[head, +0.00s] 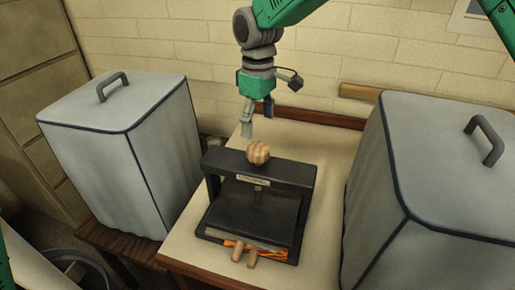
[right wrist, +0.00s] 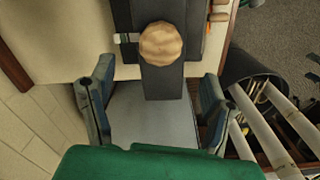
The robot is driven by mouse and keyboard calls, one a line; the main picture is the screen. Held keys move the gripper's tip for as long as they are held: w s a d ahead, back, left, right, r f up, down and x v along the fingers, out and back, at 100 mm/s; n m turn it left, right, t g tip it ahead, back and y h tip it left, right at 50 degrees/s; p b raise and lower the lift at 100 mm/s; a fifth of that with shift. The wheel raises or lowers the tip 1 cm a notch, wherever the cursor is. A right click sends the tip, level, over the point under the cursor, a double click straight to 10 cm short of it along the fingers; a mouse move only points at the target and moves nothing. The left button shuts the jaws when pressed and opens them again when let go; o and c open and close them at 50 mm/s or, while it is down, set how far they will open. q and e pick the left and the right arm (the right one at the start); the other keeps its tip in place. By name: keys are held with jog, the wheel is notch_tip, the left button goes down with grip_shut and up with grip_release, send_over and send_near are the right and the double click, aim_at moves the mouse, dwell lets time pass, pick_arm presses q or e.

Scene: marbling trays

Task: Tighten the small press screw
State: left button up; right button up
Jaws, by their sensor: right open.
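The small press (head: 310,180) is a black frame on a pale table. A round, ribbed wooden knob (head: 258,152) tops its crossbar, and a dark plate lies under the bar. The knob also shows in the right wrist view (right wrist: 163,43), above the bar (right wrist: 165,86). The screw's shaft is mostly hidden. My right gripper (head: 257,118) is open and empty, above and behind the knob, fingers pointing down. In the right wrist view its two fingers (right wrist: 157,88) stand wide apart, and the knob lies beyond their tips, untouched. My left gripper is out of view.
Two large grey covered boxes with handles flank the press, one left (head: 150,150) and one right (head: 440,170). A brick wall (head: 350,60) stands behind. Wooden pegs (head: 245,253) lie at the press's front. A bin with rolls (right wrist: 258,92) stands on the floor.

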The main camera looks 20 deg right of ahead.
aim_at(258, 146)
notch_tip(258, 146, down, 9)
jog(key=shift+r+p, duration=0.1)
jog(key=shift+p, duration=0.3)
jog(key=c, duration=1.2)
jog(key=shift+o, duration=0.2)
jog(key=shift+r+m+p, duration=0.2)
jog(key=shift+m+p, duration=0.75)
jog(key=shift+m, duration=0.45)
jog(key=shift+f+m, duration=0.2)
jog(key=shift+m, duration=0.1)
